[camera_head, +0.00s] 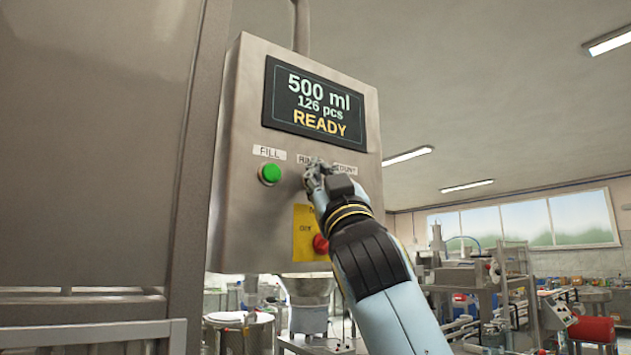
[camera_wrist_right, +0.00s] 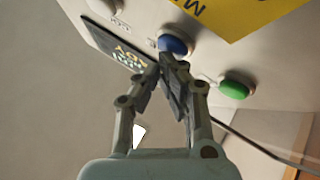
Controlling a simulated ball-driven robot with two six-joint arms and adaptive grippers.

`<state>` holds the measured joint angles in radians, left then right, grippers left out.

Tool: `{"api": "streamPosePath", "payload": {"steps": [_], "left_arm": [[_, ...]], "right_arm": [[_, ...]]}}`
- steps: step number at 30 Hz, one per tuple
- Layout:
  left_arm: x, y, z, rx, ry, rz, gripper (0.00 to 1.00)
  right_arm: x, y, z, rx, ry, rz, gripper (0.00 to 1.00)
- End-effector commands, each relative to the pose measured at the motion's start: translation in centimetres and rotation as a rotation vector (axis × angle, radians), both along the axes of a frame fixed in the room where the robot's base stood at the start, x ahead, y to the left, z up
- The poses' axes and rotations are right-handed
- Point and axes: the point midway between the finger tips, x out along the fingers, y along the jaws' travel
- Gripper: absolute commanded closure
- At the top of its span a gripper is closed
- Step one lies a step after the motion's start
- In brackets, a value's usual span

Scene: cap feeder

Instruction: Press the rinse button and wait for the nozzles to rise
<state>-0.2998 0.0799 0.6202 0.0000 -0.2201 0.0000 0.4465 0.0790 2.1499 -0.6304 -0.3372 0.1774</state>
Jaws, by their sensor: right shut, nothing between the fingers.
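The steel control panel (camera_head: 237,215) carries a display (camera_head: 318,104) reading "500 ml, 126 pcs, READY". A row of labels sits below it; the one partly covered by my gripper starts with "RIN". My right gripper (camera_head: 316,173) is shut and empty at that label and hides the button under it. In the right wrist view, my gripper (camera_wrist_right: 167,62) has its fingertips at a blue button (camera_wrist_right: 174,44), overlapping its edge; I cannot tell whether they touch it or how far it is pressed. No nozzles are visible. My left gripper is out of view.
A green button (camera_head: 270,173) under "FILL" is left of my gripper and shows in the right wrist view (camera_wrist_right: 234,89). A red knob (camera_head: 320,244) on a yellow plate (camera_head: 302,236) sits below, close to my arm. Workshop equipment stands behind at right.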

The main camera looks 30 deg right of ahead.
Motion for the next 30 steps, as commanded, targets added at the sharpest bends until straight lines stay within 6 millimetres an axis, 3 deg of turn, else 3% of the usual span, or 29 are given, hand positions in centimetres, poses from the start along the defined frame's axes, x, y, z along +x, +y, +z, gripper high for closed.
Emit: {"api": "streamPosePath", "payload": {"steps": [20, 30], "left_arm": [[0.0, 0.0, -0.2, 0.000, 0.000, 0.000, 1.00], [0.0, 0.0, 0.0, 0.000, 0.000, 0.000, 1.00]], "right_arm": [[0.4, 0.0, -0.1, 0.001, 0.002, 0.000, 1.00], [-1.1, -0.1, -0.1, 0.000, 0.001, 0.000, 1.00]]}}
